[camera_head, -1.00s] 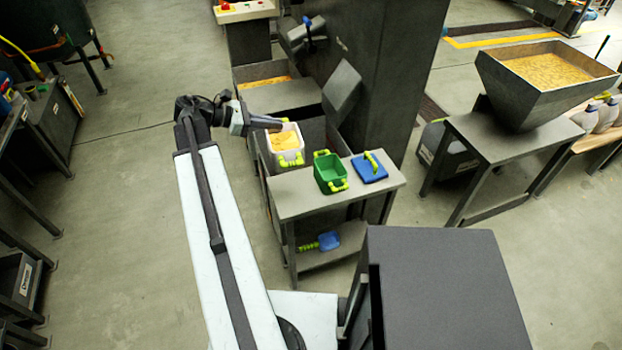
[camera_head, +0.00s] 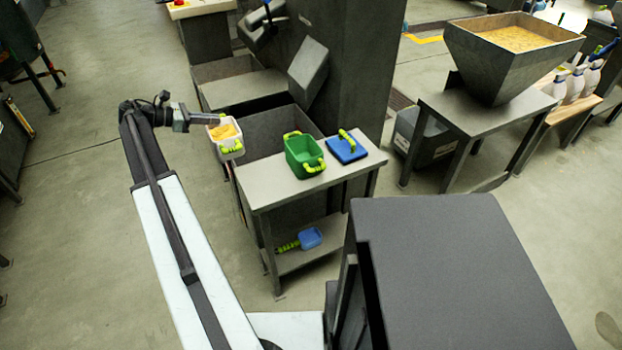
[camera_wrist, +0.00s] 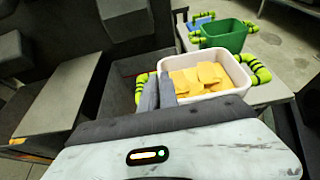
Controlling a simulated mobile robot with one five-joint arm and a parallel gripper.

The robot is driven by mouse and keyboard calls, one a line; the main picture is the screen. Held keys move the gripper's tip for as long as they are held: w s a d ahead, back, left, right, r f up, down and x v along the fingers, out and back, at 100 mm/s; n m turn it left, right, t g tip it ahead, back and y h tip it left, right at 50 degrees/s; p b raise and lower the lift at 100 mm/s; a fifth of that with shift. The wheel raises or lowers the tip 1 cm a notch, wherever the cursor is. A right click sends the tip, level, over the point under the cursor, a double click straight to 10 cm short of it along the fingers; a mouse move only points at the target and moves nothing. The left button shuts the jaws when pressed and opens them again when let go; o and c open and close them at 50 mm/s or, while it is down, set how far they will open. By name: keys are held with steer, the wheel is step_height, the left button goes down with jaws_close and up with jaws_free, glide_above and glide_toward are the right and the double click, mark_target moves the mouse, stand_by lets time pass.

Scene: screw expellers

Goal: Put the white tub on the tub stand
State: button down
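The white tub (camera_head: 227,142) holds yellow-orange chunks and has yellow-green handles. In the head view it is off the left end of a grey table (camera_head: 255,187), in the air. In the wrist view the white tub (camera_wrist: 247,84) is upright, with the table behind it. My gripper (camera_head: 208,119) is at the tub's left side, its fingers (camera_wrist: 158,92) close together at the rim by the left handle. It appears shut on the tub, though the contact is partly hidden. I cannot tell which piece of furniture is the tub stand.
A green tub (camera_head: 303,158) and a blue lid (camera_head: 346,148) with a yellow-green handle are on the table. A blue scoop (camera_head: 310,238) lies on its lower shelf. A dark open bin (camera_head: 270,132) is behind the table. A hopper (camera_head: 500,65) stands at right.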

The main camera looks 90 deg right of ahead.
mark_target(226, 140)
steer(key=shift+f, duration=0.1)
steer(key=s+a+f+b, duration=0.1)
steer(key=s+a, duration=0.2)
steer(key=s, duration=0.1)
steer(key=s+a+f+b, duration=0.2)
steer(key=s+a, duration=0.1)
steer(key=s, duration=0.1)
steer(key=s+a+f+b, duration=0.2)
steer(key=s+a, duration=0.2)
steer(key=shift+s+f, duration=0.1)
steer(key=shift+f, duration=0.1)
steer(key=shift+r, duration=0.25)
steer(key=shift+f, duration=0.2)
steer(key=c, duration=1.6)
jaws_free()
steer(key=shift+r, duration=0.1)
